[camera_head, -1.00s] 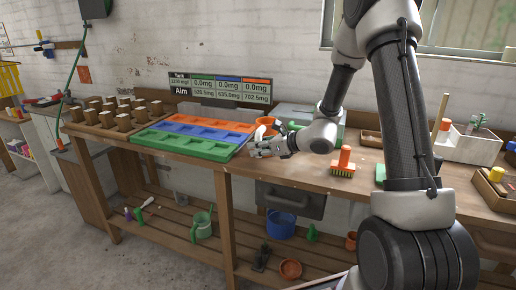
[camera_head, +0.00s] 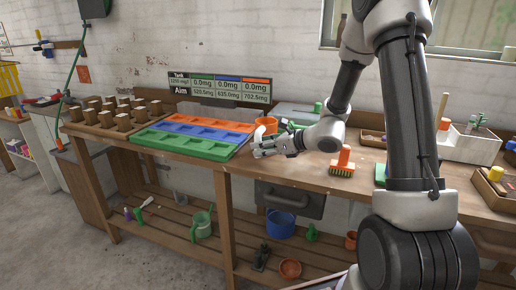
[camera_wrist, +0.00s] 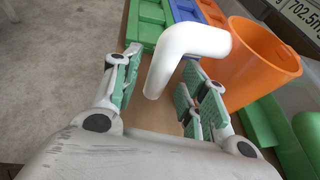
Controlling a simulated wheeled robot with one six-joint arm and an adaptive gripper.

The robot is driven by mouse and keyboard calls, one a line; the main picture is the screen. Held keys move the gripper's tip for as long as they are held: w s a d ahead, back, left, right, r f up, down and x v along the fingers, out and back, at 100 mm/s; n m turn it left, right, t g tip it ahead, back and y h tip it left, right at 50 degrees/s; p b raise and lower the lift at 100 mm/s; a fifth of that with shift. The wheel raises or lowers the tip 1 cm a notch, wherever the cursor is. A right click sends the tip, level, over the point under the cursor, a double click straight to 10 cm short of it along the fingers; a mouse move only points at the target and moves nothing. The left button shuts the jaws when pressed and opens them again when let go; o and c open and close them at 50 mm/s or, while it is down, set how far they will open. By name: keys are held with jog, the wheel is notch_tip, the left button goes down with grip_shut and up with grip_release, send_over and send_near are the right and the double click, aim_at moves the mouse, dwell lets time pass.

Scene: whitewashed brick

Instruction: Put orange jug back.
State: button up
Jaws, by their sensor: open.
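The orange jug (camera_head: 268,122) stands upright on the workbench, right of the colored trays and partly hidden behind my gripper (camera_head: 264,146). In the wrist view the orange jug (camera_wrist: 258,62) is at the upper right, close to the right finger. Its white bent handle (camera_wrist: 188,42) reaches into the space between the two fingers. My gripper (camera_wrist: 160,75) is open, with the green-padded fingers on either side of the handle's lower end. I cannot tell whether either finger touches it.
Green (camera_head: 190,145), blue and orange trays lie left of the gripper. An orange-handled brush (camera_head: 343,165) stands to the right. A sign (camera_head: 220,87) stands behind the bench. In the wrist view a green object (camera_wrist: 265,125) lies close right of the fingers.

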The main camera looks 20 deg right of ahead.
jog(key=v, duration=1)
jog(key=s+a+r+n+g+h, duration=0.1)
jog(key=s+r+n+g, duration=0.1)
jog(key=s+n, duration=0.35)
jog(key=s+a+r+n+g, duration=0.2)
jog(key=s+n, duration=0.3)
jog(key=s, duration=0.2)
jog(key=s+a+r+n+g+h, duration=0.1)
jog(key=s+n+g, duration=0.2)
jog(key=s+n, duration=0.3)
jog(key=s+d+r+n+t+h, duration=0.1)
jog(key=s+d+r+n+h, duration=0.4)
jog(key=s+d+n+h, duration=0.2)
jog(key=s+d+n, duration=0.2)
jog(key=d+n, duration=0.2)
jog(key=shift+d+r+t, duration=0.3)
jog(key=shift+r, duration=0.1)
